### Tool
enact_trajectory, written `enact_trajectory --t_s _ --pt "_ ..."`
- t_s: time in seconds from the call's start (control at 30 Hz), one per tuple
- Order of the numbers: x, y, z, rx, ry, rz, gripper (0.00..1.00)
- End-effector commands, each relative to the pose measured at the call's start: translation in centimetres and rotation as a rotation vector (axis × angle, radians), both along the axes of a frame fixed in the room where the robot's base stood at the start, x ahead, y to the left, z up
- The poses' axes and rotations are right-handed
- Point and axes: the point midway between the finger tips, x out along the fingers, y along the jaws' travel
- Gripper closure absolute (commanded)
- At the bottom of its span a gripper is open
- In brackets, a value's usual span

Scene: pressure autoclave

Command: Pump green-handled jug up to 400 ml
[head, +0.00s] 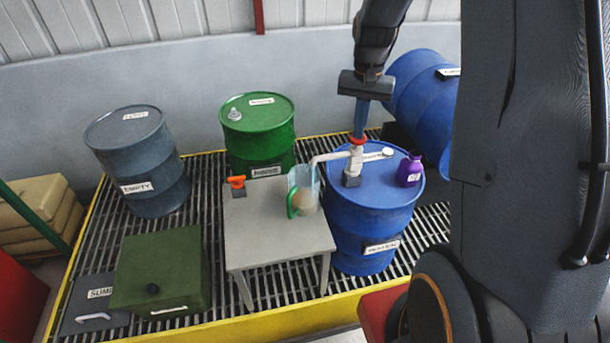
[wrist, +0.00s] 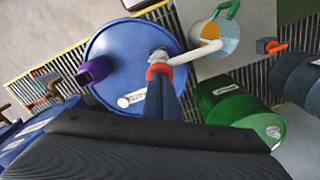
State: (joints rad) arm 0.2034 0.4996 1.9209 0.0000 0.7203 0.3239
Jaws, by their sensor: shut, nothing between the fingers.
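The green-handled jug (head: 303,192) stands on the grey table, clear-walled with some tan liquid low inside. In the wrist view the jug (wrist: 222,38) shows orange liquid. A white hand pump (head: 352,166) with a red collar (head: 357,141) stands on the blue drum (head: 365,215), and its spout reaches left over the jug. My gripper (head: 359,134) is shut and points down at the pump's top, its fingertips at the red collar. In the wrist view my gripper (wrist: 158,84) also meets the collar. Level marks on the jug are too small to read.
A purple bottle (head: 409,171) stands on the blue drum, right of the pump. An orange-handled valve (head: 237,183) sits on the grey table (head: 270,240). A green drum (head: 258,130), a grey drum (head: 138,160) and a green box (head: 160,270) stand on the grating.

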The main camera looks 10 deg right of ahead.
Motion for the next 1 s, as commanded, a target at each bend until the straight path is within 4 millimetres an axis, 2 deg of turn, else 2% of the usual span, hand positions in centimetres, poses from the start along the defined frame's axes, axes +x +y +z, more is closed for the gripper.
enact_trajectory --t_s 0.33,0.53,1.0 --pt "-0.1 0.0 -1.4 0.001 0.003 0.0 1.0" --pt "-0.1 0.0 -1.3 0.001 0.003 0.0 1.0" --pt "-0.1 0.0 1.2 0.0 0.002 0.0 1.0"
